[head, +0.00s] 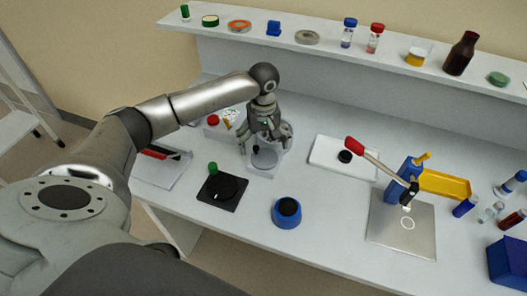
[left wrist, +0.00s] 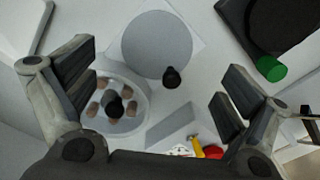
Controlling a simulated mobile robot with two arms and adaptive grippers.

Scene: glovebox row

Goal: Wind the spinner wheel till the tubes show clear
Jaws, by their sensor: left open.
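The spinner has a pale base with a flat grey wheel (head: 265,158); the wheel (left wrist: 150,45) also shows in the left wrist view. A black knob (left wrist: 171,77) stands at the wheel's edge. Beside the wheel is a round clear bowl (left wrist: 130,122) with several brownish tubes (left wrist: 95,109) around a dark hub. The tubes look brown, not clear. My left gripper (head: 262,146) is over the spinner, pointing down. It is open and empty, its fingers (left wrist: 160,85) spread to either side of the knob without visible contact. It partly hides the bowl in the head view. My right gripper is not in view.
A black plate with a green knob (head: 213,168) stands at the front left, and a blue round device (head: 287,212) at the front. A white plate (head: 332,158) and a red-handled lever (head: 355,146) are to the right. A shelf (head: 330,45) with bottles runs behind.

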